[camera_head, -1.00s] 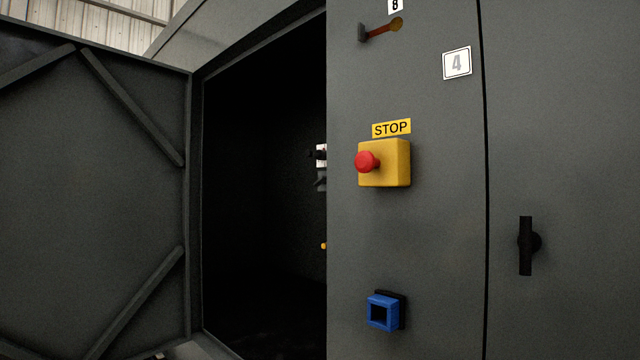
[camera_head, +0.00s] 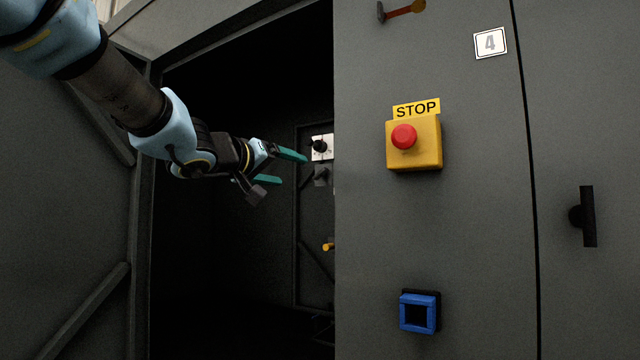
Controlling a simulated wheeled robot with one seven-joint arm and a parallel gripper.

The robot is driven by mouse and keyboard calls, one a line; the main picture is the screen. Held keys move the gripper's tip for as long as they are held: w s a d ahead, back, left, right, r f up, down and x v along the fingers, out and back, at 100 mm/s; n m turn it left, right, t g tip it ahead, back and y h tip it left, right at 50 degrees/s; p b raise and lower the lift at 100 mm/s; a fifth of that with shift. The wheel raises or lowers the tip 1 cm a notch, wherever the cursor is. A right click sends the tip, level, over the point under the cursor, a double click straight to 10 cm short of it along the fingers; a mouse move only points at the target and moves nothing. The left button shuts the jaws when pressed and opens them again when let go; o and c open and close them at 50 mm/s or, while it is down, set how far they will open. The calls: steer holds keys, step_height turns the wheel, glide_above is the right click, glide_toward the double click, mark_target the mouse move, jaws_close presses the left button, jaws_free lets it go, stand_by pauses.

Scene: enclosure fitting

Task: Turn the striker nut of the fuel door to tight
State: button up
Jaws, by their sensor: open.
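My gripper (camera_head: 293,170) reaches from the upper left into the dark opening of the enclosure. Its two teal fingers are apart and nothing shows between them. Just beyond the upper fingertip, inside the opening, is a white plate with a black knob (camera_head: 319,146). A small dark grey part (camera_head: 321,176) sits right below it. I cannot tell whether the fingers touch either of them. A small yellow part (camera_head: 328,246) sticks out lower down. No part is marked as the striker nut or the fuel door, and I cannot tell which they are.
An open grey door (camera_head: 60,200) stands at the left.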

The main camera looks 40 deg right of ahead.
mark_target(318, 173)
steer(key=shift+g, duration=0.3)
steer(key=x, duration=0.7)
steer(key=s+x, duration=0.1)
steer(key=x, duration=0.3)
steer(key=shift+w+d+r, duration=0.1)
steer(key=shift+d+r, duration=0.05)
steer(key=shift+r, duration=0.2)
steer(key=shift+c, duration=0.2)
jaws_close()
